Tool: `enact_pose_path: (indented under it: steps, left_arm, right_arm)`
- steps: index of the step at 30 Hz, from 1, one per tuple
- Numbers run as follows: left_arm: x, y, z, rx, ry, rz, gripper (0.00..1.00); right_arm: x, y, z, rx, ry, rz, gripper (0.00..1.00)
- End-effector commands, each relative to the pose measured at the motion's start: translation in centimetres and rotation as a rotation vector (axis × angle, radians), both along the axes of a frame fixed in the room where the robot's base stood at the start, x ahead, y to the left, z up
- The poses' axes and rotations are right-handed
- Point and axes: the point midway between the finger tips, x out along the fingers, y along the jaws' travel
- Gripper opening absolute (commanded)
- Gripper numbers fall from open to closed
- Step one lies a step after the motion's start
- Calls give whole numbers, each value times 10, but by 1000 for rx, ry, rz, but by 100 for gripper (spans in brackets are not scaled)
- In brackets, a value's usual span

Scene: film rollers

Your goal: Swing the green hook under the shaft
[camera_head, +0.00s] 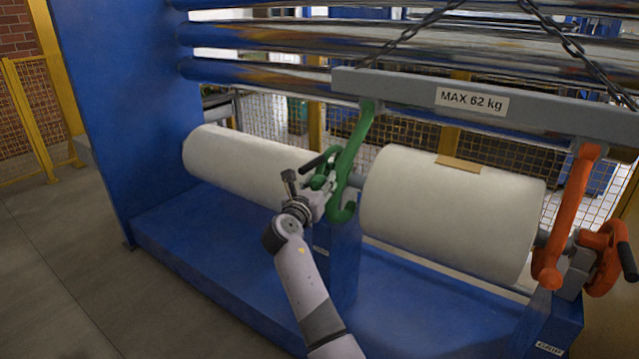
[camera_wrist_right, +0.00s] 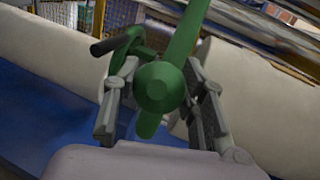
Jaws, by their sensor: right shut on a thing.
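The green hook (camera_head: 352,150) hangs from the left part of a grey beam (camera_head: 400,90), its curved lower end beside the left face of the right white roll. In the wrist view the green hook (camera_wrist_right: 185,40) passes between my fingers, its rounded end facing the camera. My right gripper (camera_head: 326,200) is shut on the green hook; its fingers flank the hook in the wrist view (camera_wrist_right: 160,108). The shaft (camera_head: 358,181) shows only as a short grey piece left of the right roll. I cannot tell whether the hook's curve lies under it. My left gripper is not in view.
A green clamp with a black handle (camera_head: 314,161) sits close beside my gripper. White rolls stand left (camera_head: 240,165) and right (camera_head: 440,215). An orange hook (camera_head: 565,215) and orange clamp (camera_head: 604,260) are at the right end. Chains (camera_head: 560,40) hold the beam. The blue frame (camera_head: 240,260) lies below.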

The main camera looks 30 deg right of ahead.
Motion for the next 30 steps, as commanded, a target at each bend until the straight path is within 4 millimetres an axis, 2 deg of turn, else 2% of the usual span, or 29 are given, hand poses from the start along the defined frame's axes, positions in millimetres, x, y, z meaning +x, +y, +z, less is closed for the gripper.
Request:
enact_pose_path:
  steps: [10, 20, 30]
  left_arm:
    - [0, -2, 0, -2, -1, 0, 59]
    - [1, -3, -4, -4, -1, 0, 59]
    - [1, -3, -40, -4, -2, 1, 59]
  right_arm:
    - [0, 0, 0, -1, -1, 0, 0]
    - [0, -1, -3, -6, -2, -1, 0]
    - [6, -14, -29, -86, -35, -2, 0]
